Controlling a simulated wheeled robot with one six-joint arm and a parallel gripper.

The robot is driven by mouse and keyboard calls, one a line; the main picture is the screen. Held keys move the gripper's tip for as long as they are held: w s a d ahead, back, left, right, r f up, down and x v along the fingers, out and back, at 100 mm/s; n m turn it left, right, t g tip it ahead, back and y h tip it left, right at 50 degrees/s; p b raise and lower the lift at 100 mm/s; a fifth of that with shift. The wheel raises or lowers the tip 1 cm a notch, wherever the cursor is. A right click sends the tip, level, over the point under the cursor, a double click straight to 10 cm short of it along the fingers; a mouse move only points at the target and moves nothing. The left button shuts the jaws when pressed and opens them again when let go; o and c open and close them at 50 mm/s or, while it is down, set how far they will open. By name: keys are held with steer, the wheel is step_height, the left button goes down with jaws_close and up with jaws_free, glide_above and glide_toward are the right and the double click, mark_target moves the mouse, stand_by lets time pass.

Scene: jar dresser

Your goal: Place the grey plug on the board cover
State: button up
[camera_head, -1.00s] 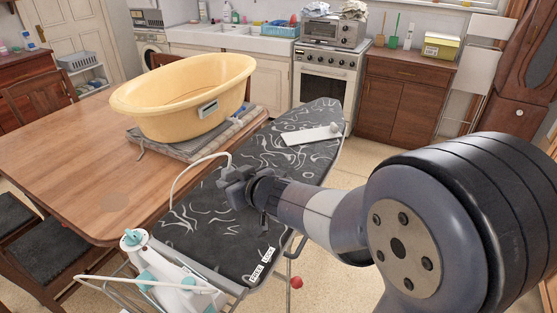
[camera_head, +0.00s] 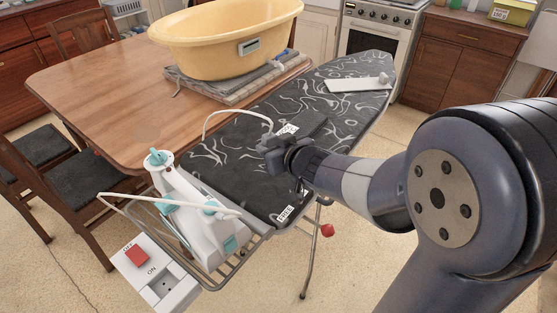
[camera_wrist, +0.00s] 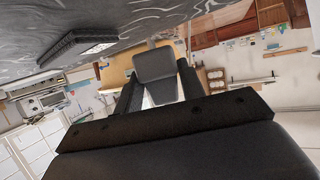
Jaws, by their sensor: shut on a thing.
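The board cover (camera_head: 225,160) is black with white swirls and lies on an ironing board. My gripper (camera_head: 272,150) is over its middle in the head view. In the wrist view my gripper (camera_wrist: 160,90) is shut on the grey plug (camera_wrist: 155,65), a grey block between the two fingers. A white cord (camera_head: 225,112) arches from near the gripper down to the cover. In the head view the plug cannot be told apart from the dark fingers. The cover shows along the top of the wrist view (camera_wrist: 130,15), apart from the plug.
A white and teal iron (camera_head: 195,215) stands on the wire rest at the board's near end. Beside it is a white socket box (camera_head: 165,280) with a red switch. A white plate (camera_head: 350,86) lies at the far end.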

steer(key=shift+f+b, duration=1.1)
steer(key=shift+f, duration=1.25)
steer(key=shift+f, duration=0.2)
steer(key=o, duration=1)
